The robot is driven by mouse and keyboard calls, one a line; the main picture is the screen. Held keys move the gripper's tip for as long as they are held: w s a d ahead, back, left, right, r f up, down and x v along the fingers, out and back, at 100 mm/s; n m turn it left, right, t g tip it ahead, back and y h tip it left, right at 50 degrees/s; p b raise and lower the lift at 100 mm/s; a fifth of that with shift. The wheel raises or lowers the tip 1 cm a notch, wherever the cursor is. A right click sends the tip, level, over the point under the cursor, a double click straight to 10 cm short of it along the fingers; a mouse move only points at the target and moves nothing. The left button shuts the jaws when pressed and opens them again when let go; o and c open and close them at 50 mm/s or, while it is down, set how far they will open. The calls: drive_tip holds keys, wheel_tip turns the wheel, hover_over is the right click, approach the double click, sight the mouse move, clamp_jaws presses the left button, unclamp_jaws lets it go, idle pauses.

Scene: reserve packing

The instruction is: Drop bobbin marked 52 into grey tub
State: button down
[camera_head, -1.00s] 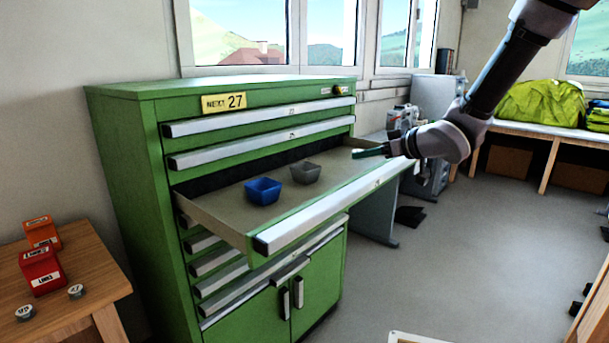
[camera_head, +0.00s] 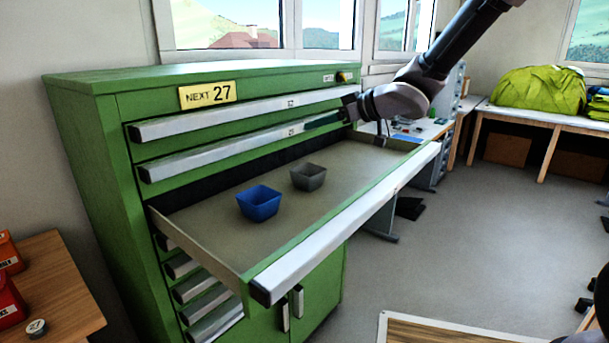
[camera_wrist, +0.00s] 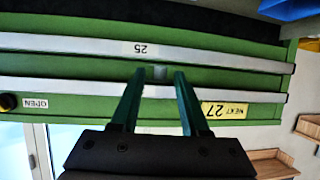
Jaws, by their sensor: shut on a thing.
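The grey tub (camera_head: 308,177) stands upright in the open drawer (camera_head: 350,213), behind and right of a blue tub (camera_head: 259,203). My gripper (camera_head: 309,124) is above the back of the drawer, beyond the grey tub and apart from it, in front of the cabinet face. In the wrist view its green fingers (camera_wrist: 160,75) are shut on a small grey thing (camera_wrist: 160,72), seen edge-on between the tips. It looks like a bobbin; its number cannot be read. Another bobbin (camera_head: 36,328), which appears marked 27, lies on the wooden table at lower left.
The green cabinet (camera_head: 100,150) carries a yellow sign reading NEXT 27 (camera_head: 207,94). Shut drawers are above and below the open one. Red and orange boxes (camera_head: 8,300) stand on the wooden table (camera_head: 62,285). The drawer floor around the tubs is clear.

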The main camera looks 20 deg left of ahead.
drive_tip(key=shift+f, duration=2.65)
drive_tip(key=shift+c, duration=1.6)
unclamp_jaws()
drive_tip(key=shift+d, duration=0.1)
drive_tip(key=v, duration=1)
drive_tip(key=shift+d+r, duration=0.15)
drive_tip(key=shift+d, duration=0.1)
